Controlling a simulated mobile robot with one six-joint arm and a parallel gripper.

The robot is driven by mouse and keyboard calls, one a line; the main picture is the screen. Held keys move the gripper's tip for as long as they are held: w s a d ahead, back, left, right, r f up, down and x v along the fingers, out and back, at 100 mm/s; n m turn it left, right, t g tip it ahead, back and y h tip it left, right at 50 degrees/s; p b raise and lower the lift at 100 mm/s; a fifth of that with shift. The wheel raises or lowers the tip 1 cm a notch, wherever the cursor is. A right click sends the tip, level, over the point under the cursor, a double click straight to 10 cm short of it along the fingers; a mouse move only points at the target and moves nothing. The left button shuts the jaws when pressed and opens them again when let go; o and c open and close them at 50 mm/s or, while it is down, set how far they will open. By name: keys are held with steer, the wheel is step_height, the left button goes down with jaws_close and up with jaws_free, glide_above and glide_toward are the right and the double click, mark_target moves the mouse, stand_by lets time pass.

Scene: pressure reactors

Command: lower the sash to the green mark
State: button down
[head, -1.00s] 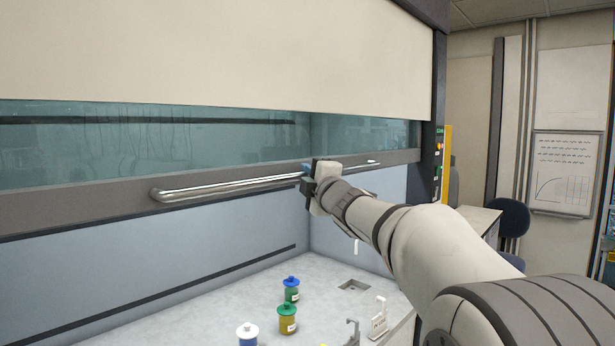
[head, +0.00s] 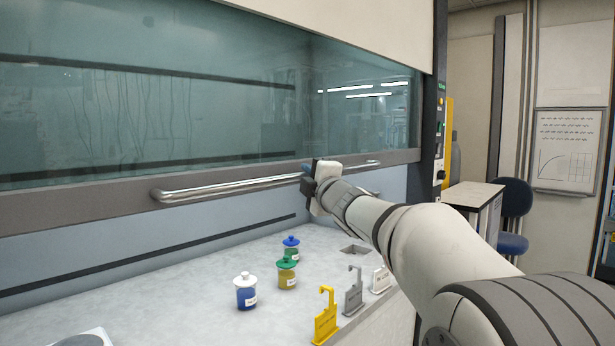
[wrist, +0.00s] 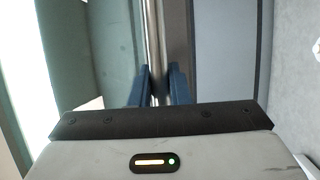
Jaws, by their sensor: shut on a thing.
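The sash (head: 150,120) is a large glass pane with a grey lower rail (head: 80,207), hanging part-way down across the fume hood front. A shiny horizontal bar handle (head: 225,186) runs along the rail. My gripper (head: 307,172) is shut on the bar toward its right end. In the wrist view, the blue fingers of my gripper (wrist: 158,88) lie on both sides of the bar (wrist: 152,40). Small green lights or labels show on the hood's right post (head: 439,128); I cannot tell whether one is the green mark.
Below the sash, on the worktop (head: 190,290), stand a white-lidded blue bottle (head: 246,292), a green-lidded bottle (head: 287,273) and a blue-lidded bottle (head: 291,250). Yellow (head: 326,318), grey (head: 354,292) and white (head: 380,279) hooked tags stand along the front edge.

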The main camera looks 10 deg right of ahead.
steer(key=shift+f, duration=0.1)
stand_by(0.3)
steer(key=c, duration=1.4)
jaws_free()
steer(key=shift+o, duration=0.2)
steer(key=v, duration=0.7)
steer(key=shift+s+f+b, duration=0.15)
steer(key=shift+s+b, duration=0.2)
steer(key=shift+s, duration=0.05)
steer(key=shift+d, duration=0.15)
